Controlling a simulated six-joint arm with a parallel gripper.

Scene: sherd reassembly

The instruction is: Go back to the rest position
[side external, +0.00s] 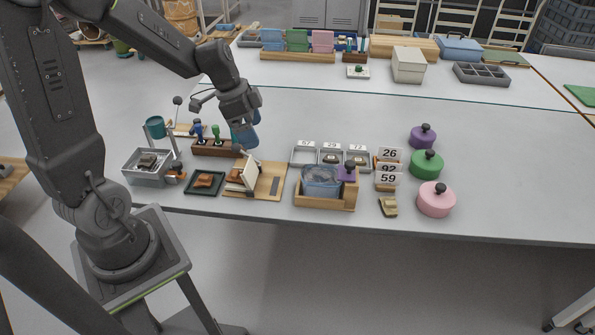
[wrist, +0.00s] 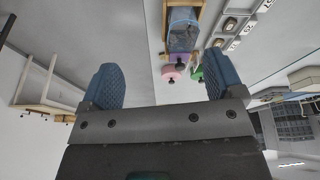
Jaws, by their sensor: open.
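My gripper (side external: 246,136) is raised over the left part of the work table (side external: 480,215), above and behind the wooden stand holding a cream-coloured piece (side external: 243,172). In the wrist view its two blue ridged fingers (wrist: 163,82) are spread wide with nothing between them. A dark green tray (side external: 204,183) with a brown sherd lies left of the stand. A grey bin (side external: 149,167) with dark pieces stands farther left. A clear blue-tinted tub (side external: 321,180) sits in a wooden holder to the right and also shows in the wrist view (wrist: 182,35).
A wooden rack with blue and green-handled tools (side external: 215,147) stands close below my gripper. Number cards (side external: 388,166), small white trays (side external: 331,155) and purple, green (side external: 427,164) and pink (side external: 436,199) lidded pots are at right. The table's far right is clear.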

